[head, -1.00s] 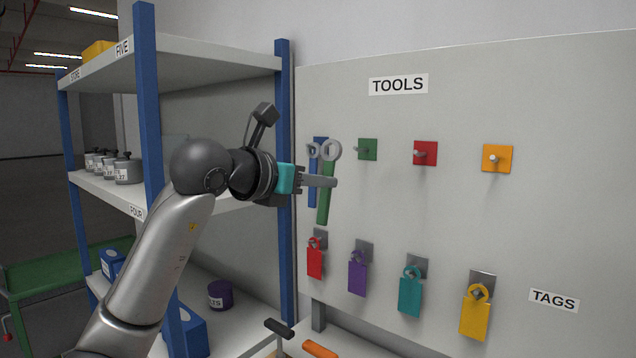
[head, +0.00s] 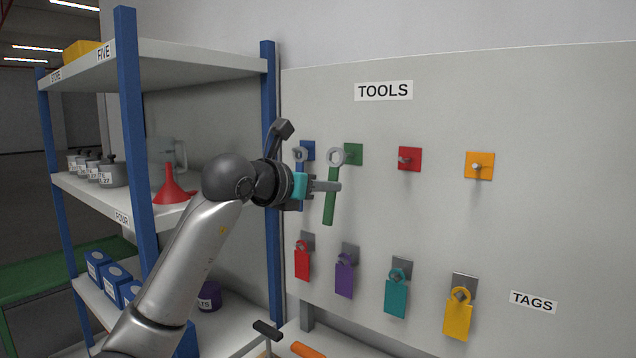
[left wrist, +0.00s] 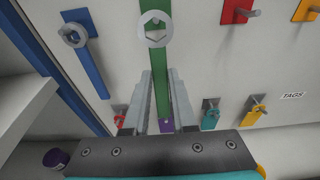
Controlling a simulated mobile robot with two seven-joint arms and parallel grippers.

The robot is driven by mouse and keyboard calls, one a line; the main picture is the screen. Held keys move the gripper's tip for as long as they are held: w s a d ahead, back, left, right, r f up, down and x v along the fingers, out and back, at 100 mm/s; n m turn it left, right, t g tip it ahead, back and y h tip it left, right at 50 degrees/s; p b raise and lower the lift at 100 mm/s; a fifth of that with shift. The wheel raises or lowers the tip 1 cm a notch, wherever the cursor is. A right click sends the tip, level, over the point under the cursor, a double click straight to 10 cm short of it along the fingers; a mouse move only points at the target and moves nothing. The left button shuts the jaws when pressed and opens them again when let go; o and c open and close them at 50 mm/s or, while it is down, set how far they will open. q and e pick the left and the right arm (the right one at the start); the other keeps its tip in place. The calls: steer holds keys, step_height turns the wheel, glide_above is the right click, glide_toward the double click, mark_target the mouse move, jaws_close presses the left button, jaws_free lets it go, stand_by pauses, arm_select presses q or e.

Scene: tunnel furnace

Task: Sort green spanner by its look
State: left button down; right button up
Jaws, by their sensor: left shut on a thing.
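My left gripper (head: 325,186) is shut on the green spanner (head: 331,196) by its handle, in front of the tool board. The spanner is roughly upright with its grey ring end up. In the head view the ring overlaps the left part of the green square with its peg (head: 354,153); I cannot tell whether the ring is on the peg. In the left wrist view the green spanner (left wrist: 161,75) runs between the two fingers. A blue spanner (left wrist: 86,68) hangs to its left, at the blue square (head: 308,150). My right gripper is not in view.
The TOOLS board (head: 436,225) also has red (head: 410,159) and orange (head: 480,166) squares with empty pegs. A lower row holds coloured tags, including a purple one (head: 344,279). A shelf rack with a blue post (head: 272,240) stands close to the left.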

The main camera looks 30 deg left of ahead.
arm_select(q)
steer(key=shift+r+p+x, duration=0.2)
steer(key=shift+p+x, duration=0.2)
steer(key=shift+x, duration=0.65)
steer(key=shift+w+d+f, duration=0.1)
steer(key=shift+w+f, duration=0.25)
steer(key=shift+w, duration=0.35)
steer(key=c, duration=0.7)
jaws_free()
steer(key=shift+f, duration=0.1)
steer(key=shift+o, duration=0.2)
steer(key=b+v, duration=0.2)
steer(key=v, duration=1.3)
steer(key=shift+b, duration=0.35)
steer(key=shift+s, duration=0.1)
